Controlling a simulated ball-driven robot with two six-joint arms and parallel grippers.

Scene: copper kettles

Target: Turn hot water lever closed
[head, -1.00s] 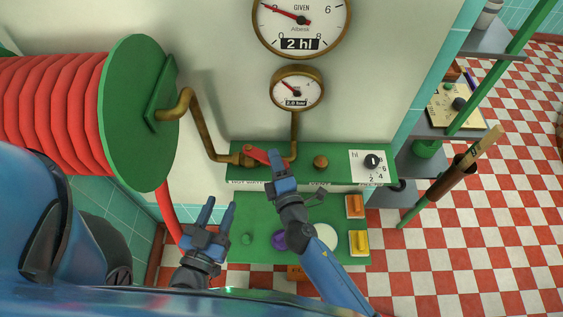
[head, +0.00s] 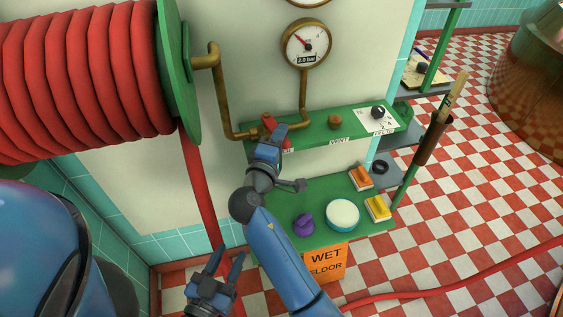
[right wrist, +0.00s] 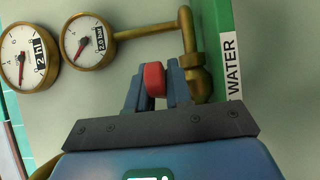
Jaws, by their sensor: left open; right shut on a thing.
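The red hot water lever (head: 268,121) sits on the brass pipe fitting at the left end of the green shelf; my right gripper hides part of it. My right gripper (head: 278,131) is shut on it from the front. In the right wrist view the red lever end (right wrist: 154,80) is pinched between both fingers of the right gripper (right wrist: 154,84), beside the brass pipe and a "WATER" label (right wrist: 231,70). My left gripper (head: 228,262) is open and empty, low in the head view, away from the lever.
A lower green shelf (head: 318,238) holds a purple knob-like thing (head: 303,224), a white-topped round tin (head: 342,215) and two brushes. A red hose reel (head: 80,75) is at left. A gauge (head: 306,44) reads 2.0 bar. A black dial (head: 378,112) is at right.

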